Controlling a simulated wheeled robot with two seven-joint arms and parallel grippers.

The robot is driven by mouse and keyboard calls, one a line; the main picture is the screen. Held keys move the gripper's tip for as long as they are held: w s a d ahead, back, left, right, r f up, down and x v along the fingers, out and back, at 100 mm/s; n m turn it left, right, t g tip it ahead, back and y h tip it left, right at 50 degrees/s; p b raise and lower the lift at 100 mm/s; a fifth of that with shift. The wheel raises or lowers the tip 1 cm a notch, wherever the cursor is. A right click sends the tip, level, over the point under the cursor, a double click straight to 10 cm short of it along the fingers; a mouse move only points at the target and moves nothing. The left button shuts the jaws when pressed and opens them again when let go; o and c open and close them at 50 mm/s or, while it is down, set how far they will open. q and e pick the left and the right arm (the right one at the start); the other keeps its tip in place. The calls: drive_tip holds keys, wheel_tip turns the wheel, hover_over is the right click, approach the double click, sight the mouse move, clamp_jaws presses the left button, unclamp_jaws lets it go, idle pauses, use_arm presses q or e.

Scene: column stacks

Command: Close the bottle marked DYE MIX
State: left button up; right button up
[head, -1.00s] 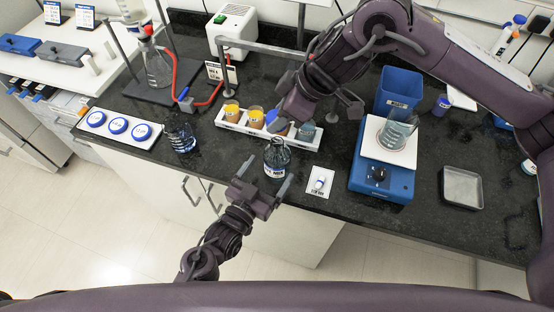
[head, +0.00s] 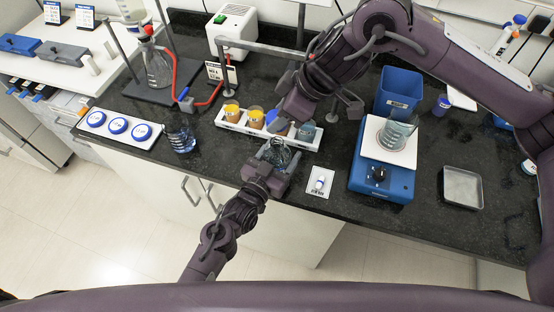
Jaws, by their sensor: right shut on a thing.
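The clear glass bottle (head: 279,151) stands near the front edge of the bench. My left gripper (head: 279,160) is at it from the front, with its fingers apart on either side of the bottle. The gripper hides the bottle's lower part and label. My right gripper (head: 279,124) is just behind and above the bottle, in front of the cup rack. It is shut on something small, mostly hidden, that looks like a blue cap. Three blue round caps or lids (head: 118,125) lie on a white tray at the left.
A white rack (head: 232,126) with several cups is close behind the bottle. A beaker with dark blue liquid (head: 181,139) stands to the left. A white card with a small vial-like item (head: 319,182) and a blue balance (head: 382,180) are to the right.

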sight(276, 141)
use_arm(q)
drive_tip(key=c, duration=0.9)
use_arm(e)
drive_tip(key=shift+f, duration=2.5)
drive_tip(key=shift+f, duration=0.9)
drive_tip(key=shift+f, duration=0.5)
use_arm(q)
clamp_jaws()
use_arm(e)
drive_tip(key=m, duration=0.1)
drive_tip(key=m+t+h, duration=0.1)
drive_tip(key=m, duration=0.1)
drive_tip(key=m+t, duration=0.1)
drive_tip(key=shift+s+a+f+m, duration=0.1)
drive_tip(key=shift+s+a+m, duration=0.1)
drive_tip(key=shift+s+m, duration=0.1)
drive_tip(key=m+t+h, duration=0.1)
drive_tip(key=m, duration=0.1)
drive_tip(key=m+h, duration=0.1)
drive_tip(key=m, duration=0.2)
drive_tip(key=shift+t+h, duration=0.3)
drive_tip(key=shift+t, duration=0.1)
